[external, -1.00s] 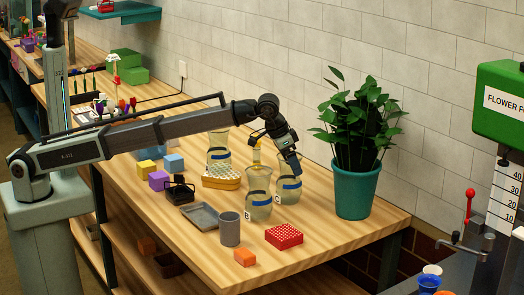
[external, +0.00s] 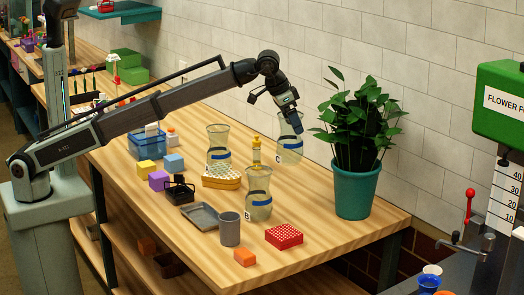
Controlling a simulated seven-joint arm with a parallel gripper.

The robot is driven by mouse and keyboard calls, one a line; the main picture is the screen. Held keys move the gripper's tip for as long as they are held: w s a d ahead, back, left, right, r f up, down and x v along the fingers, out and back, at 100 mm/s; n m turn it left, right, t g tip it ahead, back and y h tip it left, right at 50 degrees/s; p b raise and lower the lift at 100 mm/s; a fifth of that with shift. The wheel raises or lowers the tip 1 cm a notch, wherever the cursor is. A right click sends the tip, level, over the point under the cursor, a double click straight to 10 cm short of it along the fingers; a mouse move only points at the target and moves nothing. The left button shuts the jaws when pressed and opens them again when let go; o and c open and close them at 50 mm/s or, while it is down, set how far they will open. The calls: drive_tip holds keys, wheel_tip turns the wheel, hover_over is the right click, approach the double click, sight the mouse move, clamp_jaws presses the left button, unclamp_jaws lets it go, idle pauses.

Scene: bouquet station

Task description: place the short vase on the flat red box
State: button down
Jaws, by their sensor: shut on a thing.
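My gripper (external: 293,119) is shut on the rim of a clear glass vase (external: 290,152) with a blue band and a "C" label. It holds this vase upright in the air above the back of the table. The flat red box (external: 284,236), with white dots on top, lies near the table's front right; nothing is on it. A similar vase labelled "B" (external: 259,192) stands behind and left of the box. Another banded glass vase (external: 217,143) stands farther back left. I cannot tell from their sizes which is the short one.
A grey cup (external: 229,229) and an orange block (external: 245,258) stand left of the red box. A potted plant (external: 355,190) stands right of the held vase. A yellow bottle (external: 256,152), a patterned yellow box (external: 221,183) and a grey tray (external: 200,215) are left.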

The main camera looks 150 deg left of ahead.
wheel_tip(320, 180, up, 5)
drive_tip(key=w+d, duration=1.6)
drive_tip(key=w, duration=0.4)
wheel_tip(320, 180, down, 15)
drive_tip(key=shift+m, duration=0.3)
idle(0.8)
drive_tip(key=shift+f, duration=0.1)
unclamp_jaws()
drive_tip(key=shift+f, duration=0.1)
drive_tip(key=v, duration=1.2)
drive_tip(key=shift+s+a, duration=0.1)
